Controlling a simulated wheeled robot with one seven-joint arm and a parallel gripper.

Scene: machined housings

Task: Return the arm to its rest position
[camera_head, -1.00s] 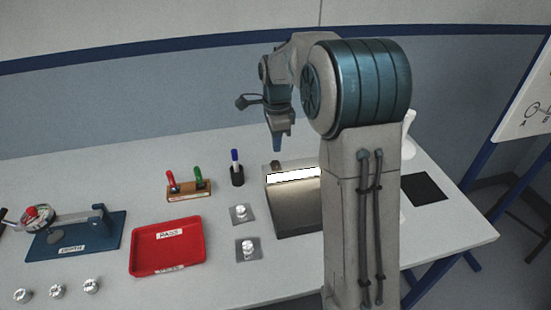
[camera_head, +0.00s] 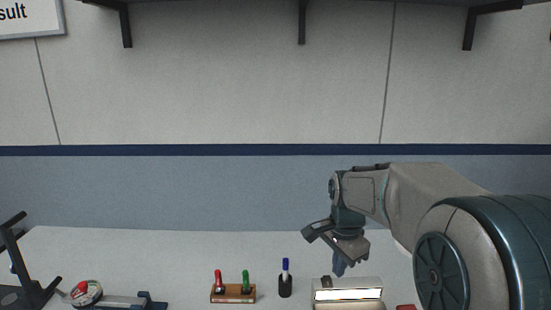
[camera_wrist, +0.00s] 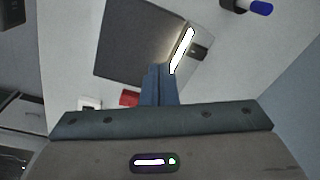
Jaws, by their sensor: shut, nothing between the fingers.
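My gripper (camera_head: 339,268) hangs from my bent arm at the right of the head view, pointing down just behind a metal box with a bright strip (camera_head: 347,294). In the wrist view my gripper's two blue fingers (camera_wrist: 158,86) are together with nothing between them. The box shows beyond the fingertips as a dark panel (camera_wrist: 128,42) with the bright strip at its edge. The gripper appears apart from the box, above the table.
A wooden holder (camera_head: 233,294) with red and green markers and a dark cup (camera_head: 285,287) with a blue marker stand left of the box. A dial gauge (camera_head: 86,292) and a black stand (camera_head: 22,270) are at far left. A shelf (camera_head: 200,2) runs above.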

